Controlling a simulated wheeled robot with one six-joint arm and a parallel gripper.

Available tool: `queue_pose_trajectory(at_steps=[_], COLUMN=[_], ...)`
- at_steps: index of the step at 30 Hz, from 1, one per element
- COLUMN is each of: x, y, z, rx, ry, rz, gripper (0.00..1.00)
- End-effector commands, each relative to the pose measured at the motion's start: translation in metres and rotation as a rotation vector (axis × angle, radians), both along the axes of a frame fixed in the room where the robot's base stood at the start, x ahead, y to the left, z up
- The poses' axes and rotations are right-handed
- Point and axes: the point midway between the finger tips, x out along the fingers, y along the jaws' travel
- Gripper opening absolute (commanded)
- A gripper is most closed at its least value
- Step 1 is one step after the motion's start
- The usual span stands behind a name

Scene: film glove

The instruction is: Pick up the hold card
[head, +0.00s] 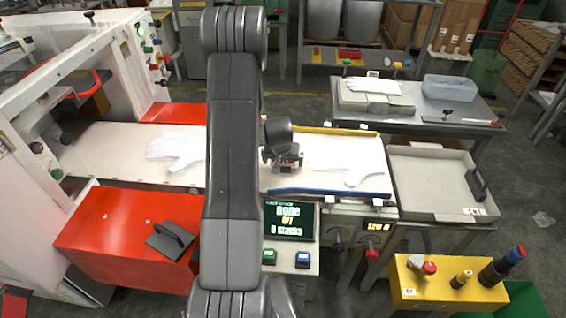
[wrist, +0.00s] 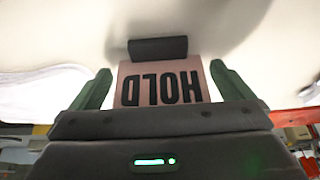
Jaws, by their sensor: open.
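The hold card (wrist: 135,90) is a pinkish card with the word HOLD upside down in the wrist view. A dark bar (wrist: 158,47) runs along its far edge. My gripper (wrist: 165,88) is open, with one green finger on each side of the card and a gap to each. I cannot tell whether the fingers are down at the card's height. In the head view my gripper (head: 283,160) is low over the pale belt, beside a white glove (head: 345,173). The card is mostly hidden there.
Another white glove (head: 177,148) lies on the belt at left. A blue rail (head: 330,191) and a yellow rail (head: 340,130) edge the belt. A screen (head: 290,220) stands in front. A grey tray (head: 430,185) is at right; a red cover (head: 120,235) is at left.

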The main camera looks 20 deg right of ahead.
Motion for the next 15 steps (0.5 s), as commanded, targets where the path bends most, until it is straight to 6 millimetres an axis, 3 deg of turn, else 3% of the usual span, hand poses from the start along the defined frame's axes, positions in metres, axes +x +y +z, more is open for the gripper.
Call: queue_pose_trajectory(at_steps=[11, 15], x=[0.0029, 0.0029], y=[-0.0014, -0.0014], z=[-0.0079, -0.0078], rx=[0.001, 0.001], ry=[-0.001, -0.001], rz=[-0.001, -0.001], gripper=[1.00, 0.74])
